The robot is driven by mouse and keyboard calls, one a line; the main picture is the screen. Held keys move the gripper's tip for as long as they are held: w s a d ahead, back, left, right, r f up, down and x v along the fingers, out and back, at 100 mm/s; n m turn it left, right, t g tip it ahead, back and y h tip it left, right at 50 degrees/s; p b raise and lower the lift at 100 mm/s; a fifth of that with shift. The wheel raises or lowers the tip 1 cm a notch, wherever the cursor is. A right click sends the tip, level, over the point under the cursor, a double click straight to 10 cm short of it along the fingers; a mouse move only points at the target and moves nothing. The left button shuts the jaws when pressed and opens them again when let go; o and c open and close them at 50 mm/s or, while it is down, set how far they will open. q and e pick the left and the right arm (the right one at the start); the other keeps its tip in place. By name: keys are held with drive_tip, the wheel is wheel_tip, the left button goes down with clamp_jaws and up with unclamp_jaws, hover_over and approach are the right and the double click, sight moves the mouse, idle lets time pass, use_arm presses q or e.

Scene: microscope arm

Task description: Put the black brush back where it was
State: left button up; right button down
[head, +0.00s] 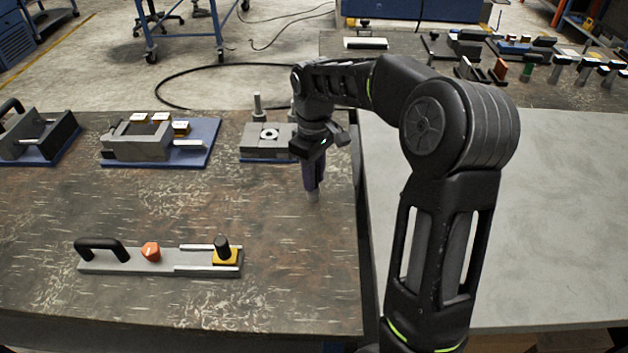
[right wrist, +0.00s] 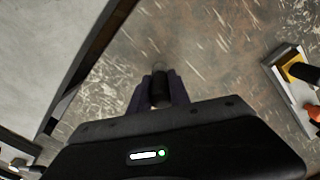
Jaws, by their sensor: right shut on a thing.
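My right gripper (head: 313,178) points down over the right part of the dark worktable (head: 300,300), close to its right edge. In the right wrist view, its fingers (right wrist: 160,92) are shut on a dark cylindrical thing, the black brush (right wrist: 160,88). In the head view, the fingers hide most of the brush, and a paler tip shows just below them. I cannot tell whether that tip touches the table. My left gripper is not in view.
A grey plate (head: 130,262) with a black handle, an orange knob and a black knob on a yellow block lies front left. A grey fixture with posts (head: 262,148) stands behind the gripper. Other fixtures (head: 150,140) line the back left. A pale table (head: 560,230) adjoins on the right.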

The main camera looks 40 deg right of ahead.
drive_tip(key=shift+f, duration=0.85)
drive_tip(key=shift+f, duration=0.2)
drive_tip(key=c, duration=1.2)
unclamp_jaws()
drive_tip(key=shift+r, duration=0.15)
wheel_tip(320, 180, up, 12)
drive_tip(key=shift+r+p, duration=0.1)
drive_tip(key=shift+p, duration=0.25)
